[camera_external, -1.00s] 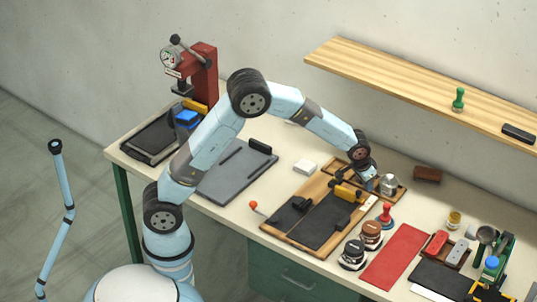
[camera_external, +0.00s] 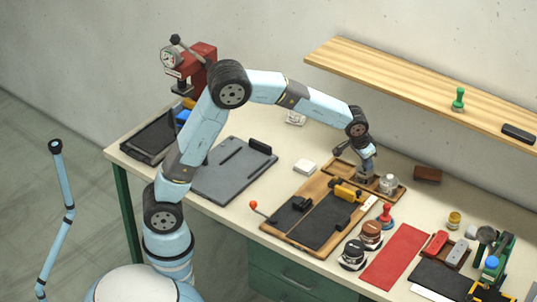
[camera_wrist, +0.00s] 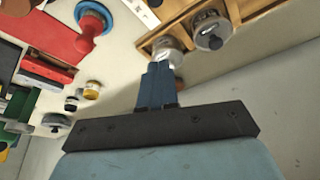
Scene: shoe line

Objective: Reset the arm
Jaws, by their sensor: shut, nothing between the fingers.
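My arm arches over the workbench (camera_external: 232,215) in the external view. My gripper (camera_external: 368,176) hangs over the back of a small wooden tray (camera_external: 358,172), beside a glass jar (camera_external: 388,184). In the wrist view my gripper (camera_wrist: 158,72) shows as two blue fingers pressed together, shut with nothing between them. The jar (camera_wrist: 168,52) shows just beyond the fingertips, partly hidden by them. I cannot tell from the pictures exactly how high the fingertips are above the tray.
A wooden board with black pads (camera_external: 318,228) lies in front of the tray. A wooden shelf (camera_external: 420,88) hangs behind. A red press (camera_external: 200,68) stands at the back left.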

